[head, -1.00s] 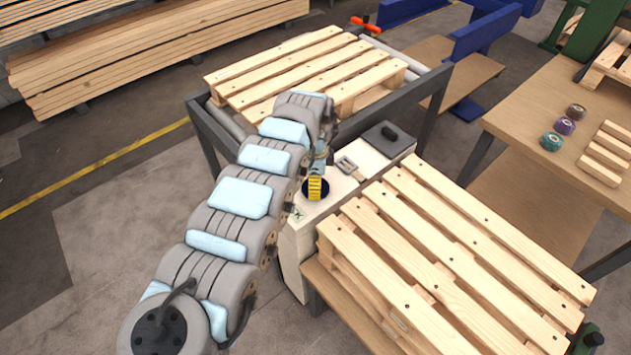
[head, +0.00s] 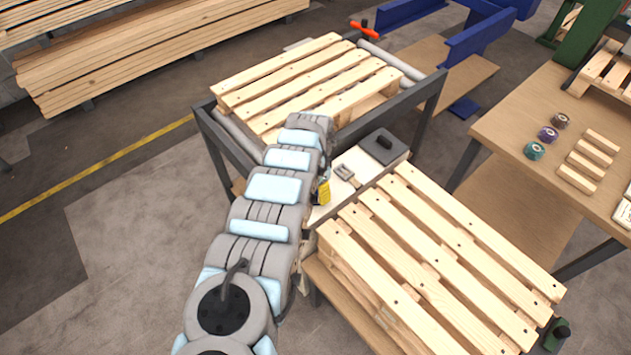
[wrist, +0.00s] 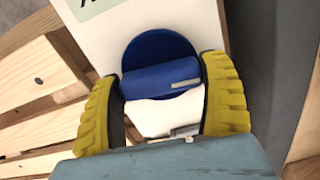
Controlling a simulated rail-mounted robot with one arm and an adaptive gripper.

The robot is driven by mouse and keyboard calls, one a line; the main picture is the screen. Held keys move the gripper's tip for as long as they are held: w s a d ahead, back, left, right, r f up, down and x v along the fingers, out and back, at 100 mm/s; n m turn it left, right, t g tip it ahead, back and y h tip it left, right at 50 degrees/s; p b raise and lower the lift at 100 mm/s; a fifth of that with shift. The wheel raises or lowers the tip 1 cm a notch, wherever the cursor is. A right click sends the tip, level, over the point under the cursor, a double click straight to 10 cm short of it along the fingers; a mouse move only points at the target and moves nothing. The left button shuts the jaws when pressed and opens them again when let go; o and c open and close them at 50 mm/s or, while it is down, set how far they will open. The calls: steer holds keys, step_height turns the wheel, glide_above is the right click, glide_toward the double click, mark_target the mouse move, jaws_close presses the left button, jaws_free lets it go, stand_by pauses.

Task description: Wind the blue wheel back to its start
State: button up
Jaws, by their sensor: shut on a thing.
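The blue wheel (wrist: 158,50) is a round disc with a raised bar across it, set in the white top of a console. A pale mark shows near the right end of the bar. My gripper (wrist: 162,76) is shut on the wheel's bar, with a ridged yellow finger at each end. In the head view my gripper (head: 322,192) is over the near part of the console (head: 352,182), and my arm and gripper hide most or all of the wheel there.
A latch-like metal fitting (head: 346,174) and a dark box (head: 384,147) sit farther along the console. Pallets stand close on both sides: one on the roller conveyor (head: 305,85), one on the stand (head: 440,260). A workbench (head: 500,125) is at right.

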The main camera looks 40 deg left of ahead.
steer(key=n+p, duration=0.1)
steer(key=n, duration=0.2)
steer(key=shift+r+n+p, duration=0.1)
steer(key=shift+n+p, duration=0.2)
steer(key=n, duration=0.4)
steer(key=shift+n, duration=0.4)
steer(key=n, duration=0.1)
steer(key=n+b, duration=0.1)
steer(key=n, duration=0.2)
steer(key=shift+f+b, duration=0.25)
steer(key=shift+b, duration=0.15)
steer(key=n+b, duration=0.2)
steer(key=n, duration=0.3)
steer(key=shift+n, duration=0.4)
steer(key=n+b, duration=0.2)
steer(key=n, duration=0.2)
steer(key=shift+n, duration=0.3)
steer(key=n+b, duration=0.2)
steer(key=n, duration=0.2)
steer(key=shift+n, duration=0.3)
steer(key=n+b, duration=0.1)
steer(key=n, duration=0.4)
steer(key=shift+r+n+b, duration=0.1)
steer(key=shift+n+b, duration=0.55)
steer(key=shift+n, duration=1.65)
